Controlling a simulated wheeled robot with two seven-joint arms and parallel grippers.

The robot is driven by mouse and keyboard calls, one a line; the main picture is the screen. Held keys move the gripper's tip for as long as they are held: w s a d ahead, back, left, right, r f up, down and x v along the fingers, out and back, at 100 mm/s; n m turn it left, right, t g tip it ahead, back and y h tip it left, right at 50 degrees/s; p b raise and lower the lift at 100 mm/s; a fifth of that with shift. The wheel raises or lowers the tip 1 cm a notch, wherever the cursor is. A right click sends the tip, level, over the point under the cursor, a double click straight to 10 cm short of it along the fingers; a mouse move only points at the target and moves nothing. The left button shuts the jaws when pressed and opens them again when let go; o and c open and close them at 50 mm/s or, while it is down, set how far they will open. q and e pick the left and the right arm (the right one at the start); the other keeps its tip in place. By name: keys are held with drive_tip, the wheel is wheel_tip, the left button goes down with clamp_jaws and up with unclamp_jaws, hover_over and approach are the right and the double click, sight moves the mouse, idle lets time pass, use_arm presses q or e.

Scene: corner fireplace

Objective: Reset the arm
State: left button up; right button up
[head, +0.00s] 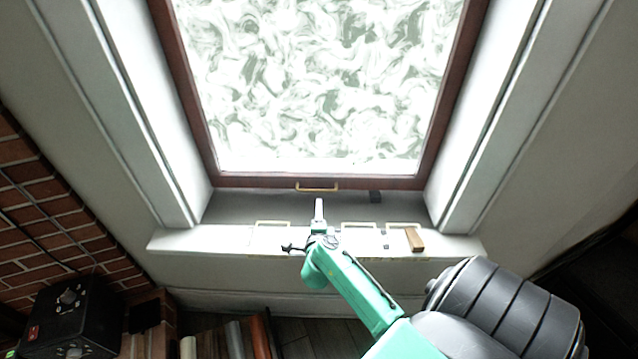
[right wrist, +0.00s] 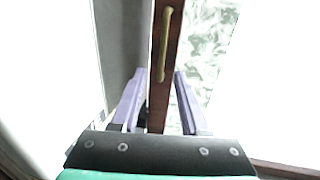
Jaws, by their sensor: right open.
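My right arm, green and black, reaches up from the lower right in the head view. Its gripper (head: 319,212) is over the window sill, just below the brass handle (head: 317,186) of the brown-framed window (head: 300,181). In the right wrist view the two purple fingers (right wrist: 160,98) stand apart. The brown window rail (right wrist: 156,100) shows between them in the picture, and the brass handle shows beyond the tips (right wrist: 165,45). I cannot tell whether the fingers touch the rail. Nothing is visibly held. My left gripper is in neither view.
The white sill (head: 200,240) carries a small wooden block (head: 414,239) on the right and a small dark item (head: 289,248) left of the gripper. A black box (head: 70,318) stands lower left by the brick wall (head: 50,200). Books (head: 235,338) stand below the sill.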

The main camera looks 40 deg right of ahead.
drive_tip(key=shift+v, duration=1.85)
